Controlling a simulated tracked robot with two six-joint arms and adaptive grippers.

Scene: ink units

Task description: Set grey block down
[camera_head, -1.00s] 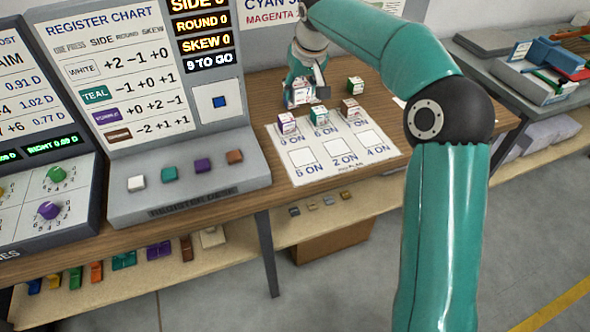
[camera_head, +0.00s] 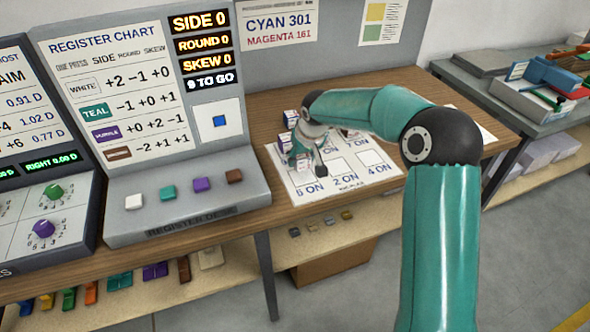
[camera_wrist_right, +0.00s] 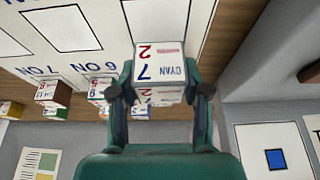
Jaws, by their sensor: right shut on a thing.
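My right gripper (camera_head: 303,163) is shut on a pale block (camera_wrist_right: 160,67), which I take to be the grey block. In the right wrist view its upper face reads "7 CYAN" and "2", and my right gripper (camera_wrist_right: 160,88) has a finger on each side of it. In the head view the block is small and partly hidden by the fingers, over the left part of the white sheet (camera_head: 281,178). I cannot tell whether it touches the sheet. My left gripper is not in view.
Another block (camera_head: 291,118) stands behind the gripper; my right arm hides the sheet's back part. The wrist view shows several blocks, including a red-brown-sided one (camera_wrist_right: 53,92). The register desk (camera_head: 185,203) stands left.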

